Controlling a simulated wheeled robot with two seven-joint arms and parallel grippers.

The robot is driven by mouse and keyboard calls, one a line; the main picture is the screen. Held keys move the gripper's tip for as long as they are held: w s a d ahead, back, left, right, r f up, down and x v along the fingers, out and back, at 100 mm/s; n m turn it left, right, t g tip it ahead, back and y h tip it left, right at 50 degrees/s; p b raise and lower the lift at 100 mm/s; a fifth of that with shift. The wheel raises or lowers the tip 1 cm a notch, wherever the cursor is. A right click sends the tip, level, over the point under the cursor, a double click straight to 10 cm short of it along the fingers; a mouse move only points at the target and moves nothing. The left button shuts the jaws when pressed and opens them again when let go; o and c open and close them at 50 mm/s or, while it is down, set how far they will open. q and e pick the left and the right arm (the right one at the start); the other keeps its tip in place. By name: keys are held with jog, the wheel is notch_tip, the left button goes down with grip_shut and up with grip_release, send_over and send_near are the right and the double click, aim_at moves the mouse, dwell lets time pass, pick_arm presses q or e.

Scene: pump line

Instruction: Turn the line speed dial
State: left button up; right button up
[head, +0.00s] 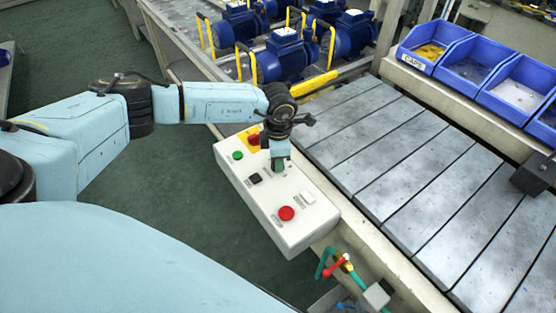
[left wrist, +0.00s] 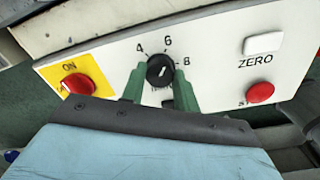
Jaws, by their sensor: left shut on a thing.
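The line speed dial (left wrist: 160,71) is a round black knob with a white pointer mark on the white control box (head: 263,216). The numbers 4, 6 and 8 show around it, and the mark points to the upper right, between 6 and 8. My left gripper (left wrist: 160,84) has its green fingers on either side of the knob and is shut on it. In the head view my left gripper (head: 279,165) reaches down onto the box and hides the dial. My right gripper is not in view.
The box also has a red switch on a yellow plate (left wrist: 75,84), a white ZERO button (left wrist: 263,43), a red button (left wrist: 260,92), and green (head: 237,155) and black (head: 256,178) buttons. A slatted bench (head: 400,160), blue bins (head: 470,65) and blue pumps (head: 285,55) lie beyond.

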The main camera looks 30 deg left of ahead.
pick_arm(q)
jog(key=shift+m+b, duration=0.3)
jog(key=shift+m, duration=0.7)
jog(key=shift+m+b, duration=0.4)
jog(key=shift+m, duration=0.5)
jog(key=m+b, duration=0.1)
jog(key=m, duration=0.1)
jog(key=shift+m, duration=0.3)
jog(key=shift+m+b, duration=0.55)
jog(key=shift+m, duration=0.55)
jog(key=shift+m+b, duration=0.35)
jog(key=shift+m, duration=0.55)
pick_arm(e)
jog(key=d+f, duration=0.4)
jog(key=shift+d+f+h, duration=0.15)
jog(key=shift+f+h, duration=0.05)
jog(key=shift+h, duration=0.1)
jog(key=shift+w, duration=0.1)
pick_arm(q)
jog(key=o, duration=1)
jog(key=shift+c, duration=0.2)
